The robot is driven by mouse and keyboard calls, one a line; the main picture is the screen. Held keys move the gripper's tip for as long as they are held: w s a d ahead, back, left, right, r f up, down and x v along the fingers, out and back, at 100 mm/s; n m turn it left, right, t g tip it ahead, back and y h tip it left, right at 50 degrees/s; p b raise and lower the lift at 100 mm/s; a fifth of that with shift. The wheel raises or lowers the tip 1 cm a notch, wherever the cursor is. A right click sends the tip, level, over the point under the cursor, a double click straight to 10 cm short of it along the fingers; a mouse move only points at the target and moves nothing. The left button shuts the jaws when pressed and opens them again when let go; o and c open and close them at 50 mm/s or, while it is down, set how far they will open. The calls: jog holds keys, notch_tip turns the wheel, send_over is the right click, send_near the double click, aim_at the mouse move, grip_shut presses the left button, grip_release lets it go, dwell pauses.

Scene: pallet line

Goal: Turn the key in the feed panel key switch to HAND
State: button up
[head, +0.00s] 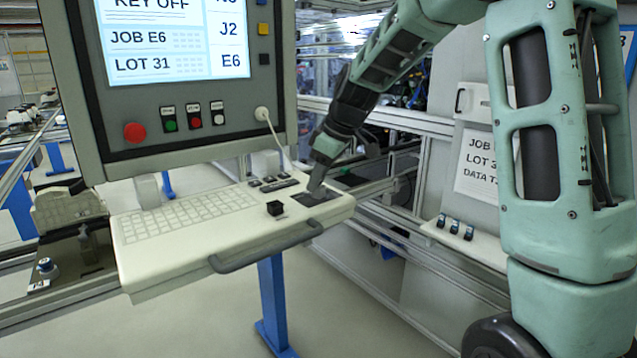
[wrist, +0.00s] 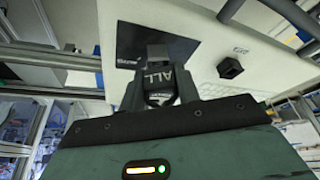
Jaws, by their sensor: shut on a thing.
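The feed panel key switch is on a dark plate (head: 313,198) at the right end of the white console shelf; the plate also shows in the wrist view (wrist: 150,40). My gripper (head: 317,186) points down at this plate. In the wrist view my gripper (wrist: 158,88) is shut on the dark key (wrist: 158,76), whose face carries letters reading "ALL". The fingers and key cover the lock, so its pointer is hidden. Small plate lettering is too small to read surely. The screen (head: 170,40) above shows "KEY OFF", "JOB E6" and "LOT 31".
A black square knob (head: 274,208) stands on the shelf left of the plate. A keyboard (head: 185,212) lies farther left, and a grey handle (head: 265,248) runs along the front edge. A white cable (head: 272,135) hangs behind my gripper. Metal rails stand right of the shelf.

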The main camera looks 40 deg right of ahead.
jog(key=shift+f+n+g+y, duration=0.1)
jog(key=shift+n+g+y, duration=0.2)
jog(key=shift+n, duration=0.9)
jog(key=o, duration=1.5)
jog(key=shift+r, duration=0.2)
jog(key=shift+r+p, duration=2.15)
jog(key=shift+r, duration=1.3)
